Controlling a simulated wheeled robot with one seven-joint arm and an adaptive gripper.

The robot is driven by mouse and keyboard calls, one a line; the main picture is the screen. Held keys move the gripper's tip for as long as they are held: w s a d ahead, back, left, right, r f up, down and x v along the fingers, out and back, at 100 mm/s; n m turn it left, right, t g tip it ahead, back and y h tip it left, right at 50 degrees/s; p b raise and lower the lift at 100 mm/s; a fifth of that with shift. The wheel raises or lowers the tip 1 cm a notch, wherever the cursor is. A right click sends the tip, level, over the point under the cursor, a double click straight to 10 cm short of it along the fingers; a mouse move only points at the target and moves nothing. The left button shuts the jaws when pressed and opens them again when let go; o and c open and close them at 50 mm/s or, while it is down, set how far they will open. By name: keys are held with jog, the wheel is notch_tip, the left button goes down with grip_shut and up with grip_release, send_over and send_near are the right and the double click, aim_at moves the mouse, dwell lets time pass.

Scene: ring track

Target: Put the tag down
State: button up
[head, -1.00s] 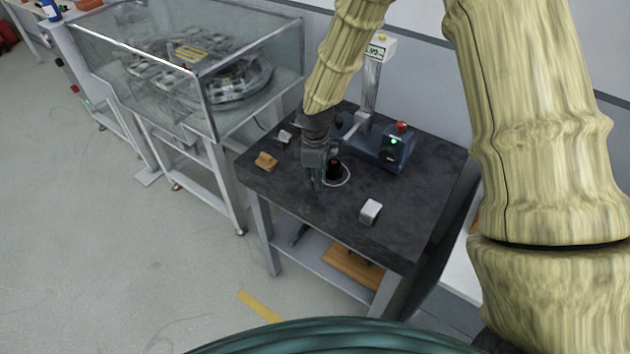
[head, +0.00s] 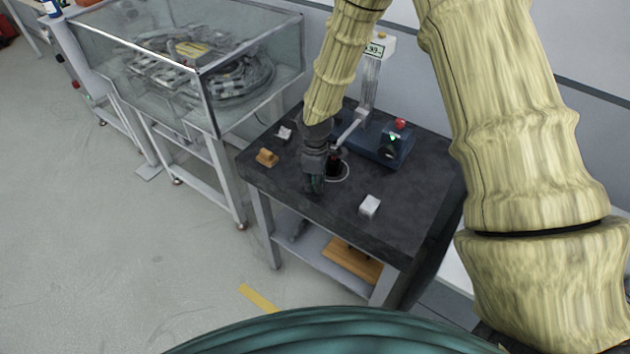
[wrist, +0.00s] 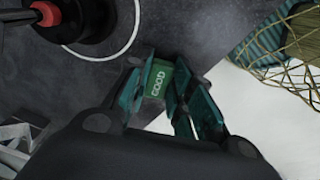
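The tag (wrist: 157,79) is small and green with the white word GOOD, and sits between the two fingers of my gripper (wrist: 158,88) in the wrist view. The fingers appear shut on it. In the head view my gripper (head: 314,188) points down over the near edge of the dark table (head: 400,225), just left of the white ring. The tag cannot be made out there. I cannot tell whether it touches the table.
A blue device (head: 385,147) with a red button and a display post stands at the back of the table. A glass-covered machine (head: 190,75) stands further left.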

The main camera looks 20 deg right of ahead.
jog(key=o, duration=0.4)
jog(key=shift+o, duration=0.2)
notch_tip(320, 180, up, 12)
jog(key=b, duration=0.3)
jog(key=shift+r+b, duration=0.15)
jog(key=shift+b, duration=0.25)
dwell(0.4)
